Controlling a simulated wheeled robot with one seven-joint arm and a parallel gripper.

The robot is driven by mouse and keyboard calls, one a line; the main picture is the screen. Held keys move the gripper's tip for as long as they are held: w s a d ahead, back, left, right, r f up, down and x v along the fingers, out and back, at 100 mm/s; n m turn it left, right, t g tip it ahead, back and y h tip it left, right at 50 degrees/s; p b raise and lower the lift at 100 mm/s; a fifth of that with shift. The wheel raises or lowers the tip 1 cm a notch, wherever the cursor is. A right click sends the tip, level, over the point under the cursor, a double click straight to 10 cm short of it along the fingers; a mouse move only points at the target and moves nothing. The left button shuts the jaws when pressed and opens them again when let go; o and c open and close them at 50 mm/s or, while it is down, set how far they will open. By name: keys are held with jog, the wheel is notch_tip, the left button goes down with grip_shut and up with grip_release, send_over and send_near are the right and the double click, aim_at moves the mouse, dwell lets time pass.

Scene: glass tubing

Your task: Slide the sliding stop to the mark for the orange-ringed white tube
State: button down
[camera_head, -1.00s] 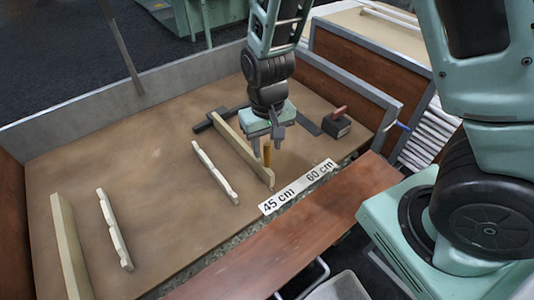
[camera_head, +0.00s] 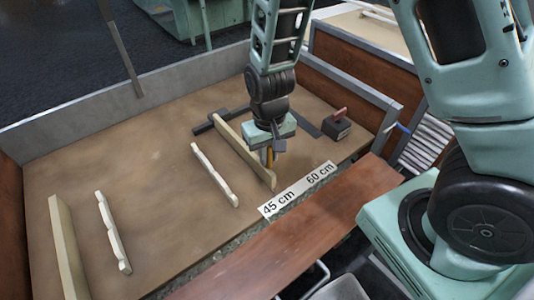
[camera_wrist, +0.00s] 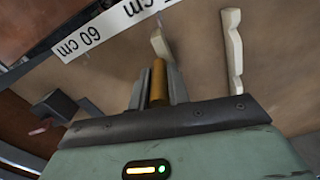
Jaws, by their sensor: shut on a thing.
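The sliding stop (camera_head: 243,151) is a long pale wooden bar lying across the brown bench, with an upright orange-brown peg near its front end. Its front end lies close behind the 45 cm end of the white mark strip (camera_head: 298,190). My gripper (camera_head: 269,155) is shut on the peg. In the wrist view the peg (camera_wrist: 158,80) stands between the two fingers, and the bar's pale end (camera_wrist: 160,44) shows beyond it. The strip's 60 cm end (camera_wrist: 84,40) also shows there. I cannot make out an orange-ringed white tube.
Two notched pale rails (camera_head: 215,174) (camera_head: 113,232) stand left of the stop, with a fixed pale bar (camera_head: 68,248) at the far left. A dark block with a red handle (camera_head: 337,125) is at the right. White tubes (camera_head: 428,140) lie beyond the right-hand edge.

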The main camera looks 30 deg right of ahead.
jog(key=w+d+b, duration=0.1)
jog(key=w+d, duration=0.2)
jog(key=d, duration=1.1)
jog(key=shift+d, duration=0.15)
jog(key=c, duration=1.3)
grip_release()
notch_tip(320, 180, up, 18)
jog(key=shift+f+p, duration=0.25)
jog(key=shift+p, duration=0.4)
